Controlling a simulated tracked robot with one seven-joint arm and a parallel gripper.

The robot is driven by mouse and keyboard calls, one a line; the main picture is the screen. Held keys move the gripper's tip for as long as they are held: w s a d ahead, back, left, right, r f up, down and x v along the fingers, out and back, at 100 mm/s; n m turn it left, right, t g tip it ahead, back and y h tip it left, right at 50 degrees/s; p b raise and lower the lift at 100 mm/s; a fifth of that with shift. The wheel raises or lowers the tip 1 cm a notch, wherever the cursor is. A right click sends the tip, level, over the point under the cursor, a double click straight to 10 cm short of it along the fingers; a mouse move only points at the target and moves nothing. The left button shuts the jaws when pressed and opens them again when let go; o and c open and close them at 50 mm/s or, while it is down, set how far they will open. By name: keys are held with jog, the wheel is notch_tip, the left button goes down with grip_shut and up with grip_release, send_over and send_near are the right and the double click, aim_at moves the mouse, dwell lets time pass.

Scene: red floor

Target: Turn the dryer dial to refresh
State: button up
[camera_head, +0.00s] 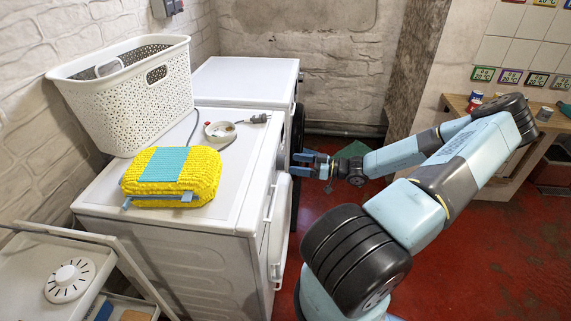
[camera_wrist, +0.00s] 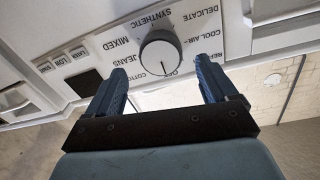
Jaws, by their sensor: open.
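I cannot tell which label the dial points to. My gripper (camera_wrist: 161,72) is open, a blue finger on each side below the dial, with nothing between them gripped. In the head view my gripper (camera_head: 303,164) is at the front of the near white machine (camera_head: 238,215), by its top far corner. The dial is hidden there.
Buttons (camera_wrist: 61,61) and a dark display (camera_wrist: 84,84) lie left of the dial. The near machine's top holds a white basket (camera_head: 130,105), a yellow and teal bundle (camera_head: 205,178) and a small dish (camera_head: 220,131). A white door (camera_head: 280,230) sticks out below my gripper.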

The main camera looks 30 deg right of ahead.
aim_at(281, 162)
jog(key=shift+x, duration=2.2)
jog(key=shift+c, duration=0.4)
jog(key=c, duration=0.9)
jog(key=shift+a, duration=0.2)
jog(key=shift+c, duration=0.4)
jog(key=shift+d, duration=0.25)
